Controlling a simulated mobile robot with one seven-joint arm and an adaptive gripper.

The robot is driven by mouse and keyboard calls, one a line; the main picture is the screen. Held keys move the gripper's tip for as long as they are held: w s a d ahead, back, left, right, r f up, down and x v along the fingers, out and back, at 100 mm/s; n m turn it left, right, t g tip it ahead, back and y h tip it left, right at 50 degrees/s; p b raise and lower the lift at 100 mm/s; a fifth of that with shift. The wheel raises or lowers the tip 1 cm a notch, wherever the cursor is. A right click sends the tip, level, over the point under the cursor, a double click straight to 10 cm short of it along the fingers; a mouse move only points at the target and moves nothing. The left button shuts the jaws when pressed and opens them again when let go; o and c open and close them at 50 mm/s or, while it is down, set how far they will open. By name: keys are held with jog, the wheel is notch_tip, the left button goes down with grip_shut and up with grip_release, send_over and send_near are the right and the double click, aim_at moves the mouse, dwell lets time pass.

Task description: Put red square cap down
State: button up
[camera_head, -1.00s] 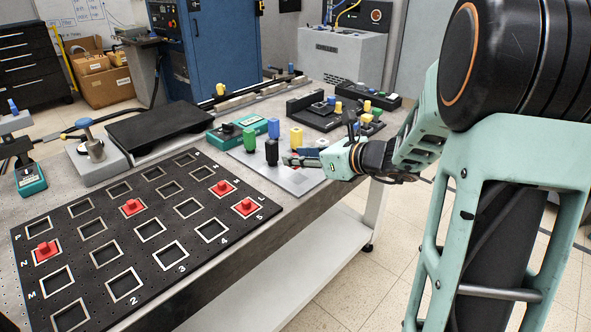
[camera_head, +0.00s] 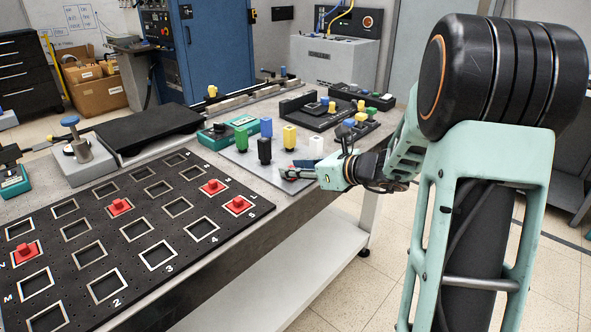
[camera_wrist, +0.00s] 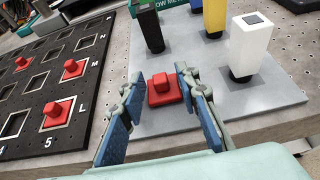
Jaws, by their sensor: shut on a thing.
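The red square cap (camera_wrist: 165,90), a square base with a raised knob, is between the fingers of my gripper (camera_wrist: 160,95) in the wrist view. My gripper is shut on it. The cap is over the near part of the grey plate (camera_wrist: 268,103); I cannot tell whether it touches the plate. In the head view my gripper (camera_head: 295,174) is low at the plate's near right edge, and the cap is mostly hidden by the fingers.
Black, yellow and white blocks (camera_wrist: 250,45) stand on the plate just beyond my gripper, with green and blue ones further left. The black board (camera_head: 128,260) with square frames, several holding red caps, lies left. The bench's front edge is close.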

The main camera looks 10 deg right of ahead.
jog(key=o, duration=0.9)
jog(key=shift+f, duration=0.15)
jog(key=shift+r, duration=0.2)
jog(key=p+v, duration=0.2)
jog(key=v, duration=1)
jog(key=shift+p, duration=0.4)
